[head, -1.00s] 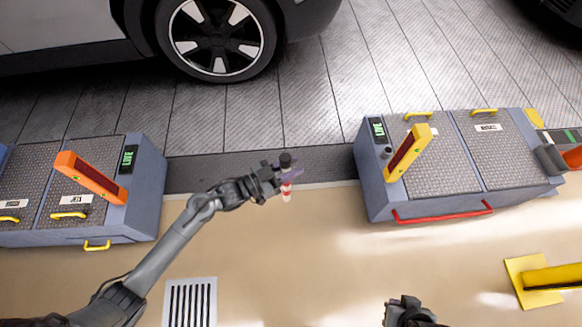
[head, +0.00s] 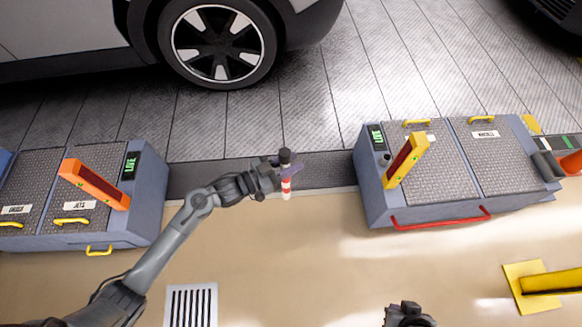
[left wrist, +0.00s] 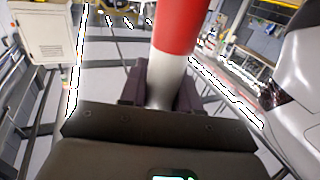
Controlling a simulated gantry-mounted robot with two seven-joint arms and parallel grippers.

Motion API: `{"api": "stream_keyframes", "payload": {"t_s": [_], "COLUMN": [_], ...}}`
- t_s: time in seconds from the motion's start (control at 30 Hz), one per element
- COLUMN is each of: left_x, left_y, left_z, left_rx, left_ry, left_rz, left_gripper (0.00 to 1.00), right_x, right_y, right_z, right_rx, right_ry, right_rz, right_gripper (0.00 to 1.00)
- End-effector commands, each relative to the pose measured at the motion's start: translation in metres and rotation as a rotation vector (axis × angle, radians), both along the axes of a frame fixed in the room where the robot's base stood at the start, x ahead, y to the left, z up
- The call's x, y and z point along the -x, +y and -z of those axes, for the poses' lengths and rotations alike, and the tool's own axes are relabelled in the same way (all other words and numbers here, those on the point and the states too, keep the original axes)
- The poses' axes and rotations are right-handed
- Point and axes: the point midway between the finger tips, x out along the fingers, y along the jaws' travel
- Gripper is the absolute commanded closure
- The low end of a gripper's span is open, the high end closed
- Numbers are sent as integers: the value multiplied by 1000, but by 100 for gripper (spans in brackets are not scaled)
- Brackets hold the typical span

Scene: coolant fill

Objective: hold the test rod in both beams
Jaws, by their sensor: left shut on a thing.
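The test rod (head: 286,184) is red and white with a black top. It stands about upright in my left gripper (head: 284,170), which is shut on it between the two beam posts. In the left wrist view the rod's red and white length (left wrist: 172,50) rises from between the jaws (left wrist: 155,88). An orange post (head: 94,184) stands on the left cabinet and a yellow post (head: 405,161) on the right cabinet; each has a dark red strip. My right gripper (head: 408,314) is partly in view at the bottom edge, its fingers not clear.
The left cabinet (head: 147,190) and right cabinet (head: 372,195) each show a green LIVE display. A car wheel (head: 220,45) is behind the gap. A floor grate (head: 191,305) lies in front, and a yellow barrier (head: 550,280) is at right. Floor between the cabinets is clear.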

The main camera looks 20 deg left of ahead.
Motion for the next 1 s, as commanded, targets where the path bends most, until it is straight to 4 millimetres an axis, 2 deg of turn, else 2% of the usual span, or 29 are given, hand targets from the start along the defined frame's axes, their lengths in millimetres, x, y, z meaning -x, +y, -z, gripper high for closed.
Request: {"api": "stream_keyframes", "payload": {"t_s": [1.0], "left_x": [-55], "left_y": [27], "left_z": [1], "left_rx": [0], "left_ry": [-1], "left_rz": [-1], "left_gripper": [100], "right_x": [0], "right_y": [-2], "right_z": [23], "right_rx": [8], "right_ry": [1], "right_rz": [-6], "right_gripper": [100]}}
